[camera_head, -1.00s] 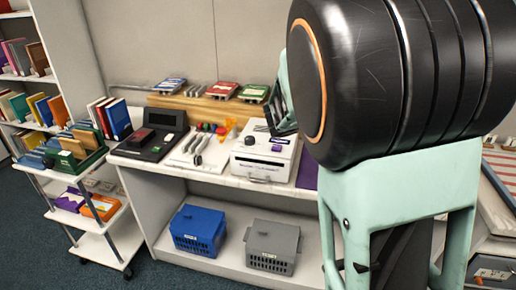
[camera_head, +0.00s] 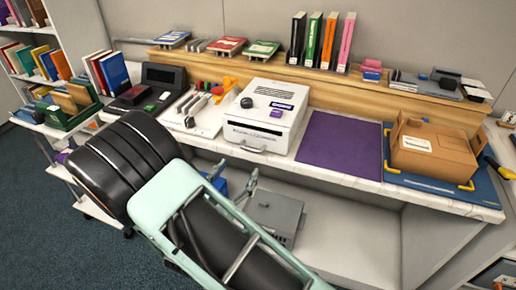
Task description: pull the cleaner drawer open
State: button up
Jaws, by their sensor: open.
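The cleaner is a white box-shaped machine (camera_head: 268,112) on the counter, with a dark knob and a purple label on top. Its drawer front (camera_head: 258,135) faces me and bears dark lettering. A thin handle (camera_head: 252,148) shows low on that front. The drawer looks closed. My gripper (camera_head: 235,180) is open and empty, below the counter edge and in front of the cleaner. Its two fingertips show apart, pointing up toward the counter. It appears clear of the handle. My arm hides the rest of the gripper.
A purple mat (camera_head: 340,148) lies right of the cleaner. A cardboard box (camera_head: 435,148) stands on a blue tray (camera_head: 455,188) farther right. Small tools and a dark device (camera_head: 160,85) lie to the left. A grey bin (camera_head: 275,215) sits on the shelf below. Upright binders (camera_head: 322,40) stand behind.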

aim_at(251, 150)
jog(key=x, duration=1)
jog(key=shift+w+f, duration=0.15)
jog(key=shift+w, duration=0.15)
jog(key=shift+d, duration=0.1)
jog(key=c, duration=1.4)
jog(key=v, duration=2)
jog(key=shift+s, duration=0.15)
jog(key=o, duration=1.4)
jog(key=shift+p, duration=0.3)
